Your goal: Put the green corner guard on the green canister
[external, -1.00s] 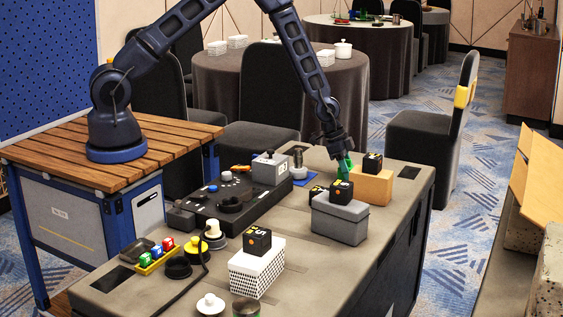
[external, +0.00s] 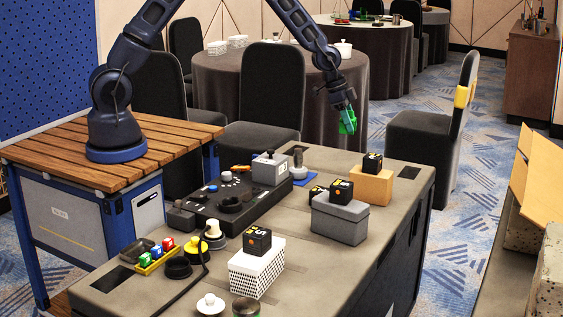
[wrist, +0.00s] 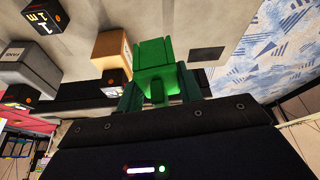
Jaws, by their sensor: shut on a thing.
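My gripper (external: 343,106) is shut on the green corner guard (external: 348,122) and holds it in the air above the far end of the grey table. In the wrist view the guard (wrist: 155,58) is bright green, with its angled faces beyond the fingers (wrist: 158,98). A round can (external: 246,308) with a dark greenish rim stands at the table's near edge, partly cut off by the frame. I cannot tell for sure whether it is the green canister. It is far from my gripper.
On the table (external: 300,262) stand an orange-tan box (external: 371,187) and a grey box (external: 340,220) with black cubes on top, a white patterned box (external: 256,272) and a dark console (external: 235,200). Chairs and round tables stand behind.

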